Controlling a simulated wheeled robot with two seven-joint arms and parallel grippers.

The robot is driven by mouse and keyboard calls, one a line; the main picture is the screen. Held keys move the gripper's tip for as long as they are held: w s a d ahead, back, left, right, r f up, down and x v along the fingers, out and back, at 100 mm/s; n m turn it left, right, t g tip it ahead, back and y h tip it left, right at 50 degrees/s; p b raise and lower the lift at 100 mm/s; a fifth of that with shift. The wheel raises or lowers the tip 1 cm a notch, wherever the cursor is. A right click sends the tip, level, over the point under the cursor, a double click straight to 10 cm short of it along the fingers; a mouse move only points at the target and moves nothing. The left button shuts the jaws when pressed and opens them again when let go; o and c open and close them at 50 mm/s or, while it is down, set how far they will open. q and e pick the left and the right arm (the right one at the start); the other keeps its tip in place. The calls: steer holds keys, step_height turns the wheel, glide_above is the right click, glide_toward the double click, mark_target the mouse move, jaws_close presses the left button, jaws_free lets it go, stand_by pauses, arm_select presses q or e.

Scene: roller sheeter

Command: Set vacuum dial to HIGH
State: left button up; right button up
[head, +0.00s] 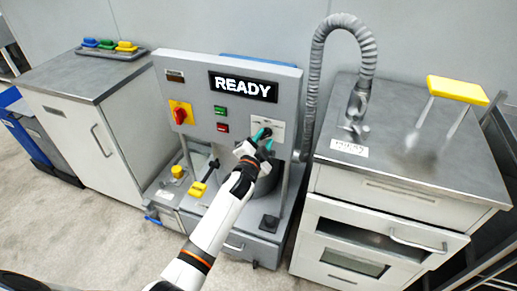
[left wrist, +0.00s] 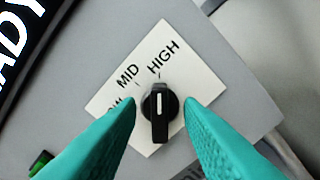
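The vacuum dial is a black knob (left wrist: 159,112) on a white label plate (left wrist: 195,75) marked MID and HIGH, with a third word partly hidden by a finger. Its white pointer line points up in the left wrist view, toward the tick under HIGH. My left gripper (left wrist: 160,101) has its two teal fingers on either side of the knob, with a visible gap on each side. In the head view my left gripper (head: 264,139) is at the plate (head: 279,130) on the machine's front panel. My right gripper is not in view.
The panel also carries a READY display (head: 243,87), a red knob on yellow (head: 181,114), a green button (head: 220,111) and a red button (head: 222,127). A grey hose (head: 313,85) rises to the right. A counter with a yellow-topped stand (head: 457,90) is at right.

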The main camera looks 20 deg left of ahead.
arm_select(q)
steer(key=s, duration=1.1)
steer(key=shift+s+a+b, duration=0.15)
steer(key=shift+s+b, duration=0.2)
steer(key=shift+f, duration=0.1)
